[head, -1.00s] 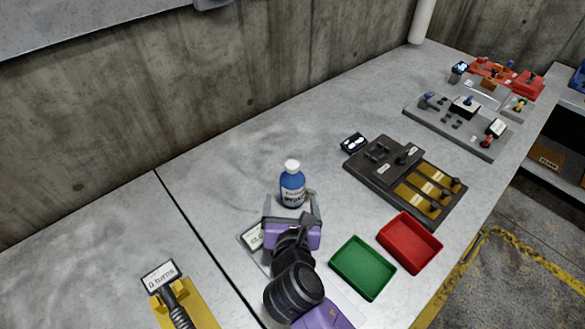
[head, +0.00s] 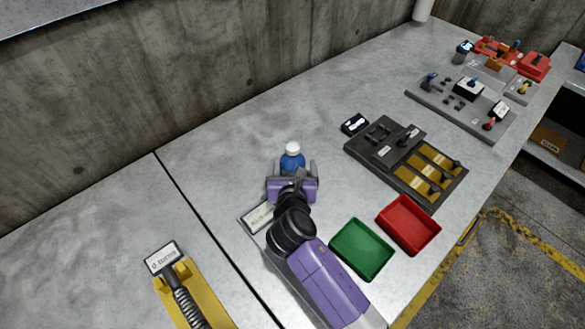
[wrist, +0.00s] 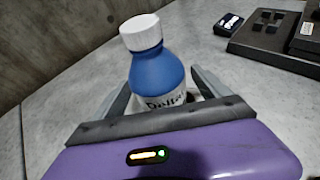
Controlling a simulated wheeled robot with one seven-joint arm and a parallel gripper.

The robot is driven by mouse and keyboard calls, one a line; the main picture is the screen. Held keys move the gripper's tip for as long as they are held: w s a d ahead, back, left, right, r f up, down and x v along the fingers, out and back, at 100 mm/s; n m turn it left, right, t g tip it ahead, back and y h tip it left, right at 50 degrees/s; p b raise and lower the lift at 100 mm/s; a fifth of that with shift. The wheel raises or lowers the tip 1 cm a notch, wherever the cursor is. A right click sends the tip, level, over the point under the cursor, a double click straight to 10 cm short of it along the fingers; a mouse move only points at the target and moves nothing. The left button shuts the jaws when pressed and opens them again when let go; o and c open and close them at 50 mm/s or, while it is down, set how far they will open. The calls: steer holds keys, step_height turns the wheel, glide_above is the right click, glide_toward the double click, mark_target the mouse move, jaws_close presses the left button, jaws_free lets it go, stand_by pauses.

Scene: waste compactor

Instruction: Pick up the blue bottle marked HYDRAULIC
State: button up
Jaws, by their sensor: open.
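A blue bottle (head: 291,161) with a white cap stands upright on the grey bench in the head view. My purple gripper (head: 292,170) is low over the bench, its two grey fingers open on either side of the bottle. In the wrist view the bottle (wrist: 158,78) stands between the spread fingers, with a gap at the right finger. Its white label shows only in part above the gripper's edge, and I cannot read the marking fully. The lower part of the bottle is hidden by my gripper in both views.
A green tray (head: 362,250) and a red tray (head: 409,225) lie to the right of my arm. A dark lever panel (head: 400,158) lies beyond them. A labelled plate (head: 258,217) lies left of my gripper. A yellow-based lever (head: 186,295) is at lower left.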

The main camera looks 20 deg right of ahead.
steer(key=shift+c, duration=0.5)
steer(key=c, duration=1.4)
steer(key=shift+c, duration=1.2)
steer(key=shift+r, duration=0.1)
